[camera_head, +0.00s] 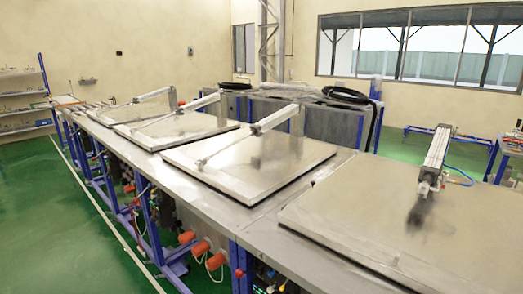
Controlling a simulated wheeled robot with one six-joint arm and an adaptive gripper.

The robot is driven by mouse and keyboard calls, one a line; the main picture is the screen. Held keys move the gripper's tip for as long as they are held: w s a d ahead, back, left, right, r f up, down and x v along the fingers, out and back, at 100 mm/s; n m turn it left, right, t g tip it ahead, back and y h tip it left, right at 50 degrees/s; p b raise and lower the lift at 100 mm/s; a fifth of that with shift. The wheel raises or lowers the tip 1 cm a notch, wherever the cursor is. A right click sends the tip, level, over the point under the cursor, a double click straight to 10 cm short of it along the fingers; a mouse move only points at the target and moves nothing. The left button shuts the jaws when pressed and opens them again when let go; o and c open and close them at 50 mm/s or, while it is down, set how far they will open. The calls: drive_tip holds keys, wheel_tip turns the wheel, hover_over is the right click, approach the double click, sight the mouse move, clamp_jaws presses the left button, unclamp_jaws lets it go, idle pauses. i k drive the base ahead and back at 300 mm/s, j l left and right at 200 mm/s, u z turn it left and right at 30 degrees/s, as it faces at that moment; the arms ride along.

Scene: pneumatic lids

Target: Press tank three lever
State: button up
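A long metal bench (225,232) carries a row of square metal tank lids, all lying closed. From the near end, they are the nearest lid (420,235), a second lid (250,160), a third lid (175,127) and a farther lid (135,112). Each has a pneumatic cylinder on top, such as the nearest cylinder (436,150). Orange-red cylindrical parts (201,247) stick out below the bench's front edge. I cannot tell which part is the tank three lever, and no tank numbers are readable. My gripper is not in view.
Blue legs (95,165) and hoses stand under the bench. A grey unit with black hoses (330,115) stands behind it. Shelves (22,100) are at the far left. The green floor (50,225) left of the bench is open, with a pale line along it.

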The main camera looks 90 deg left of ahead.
sight(135, 200)
drive_tip(key=u, duration=2.6)
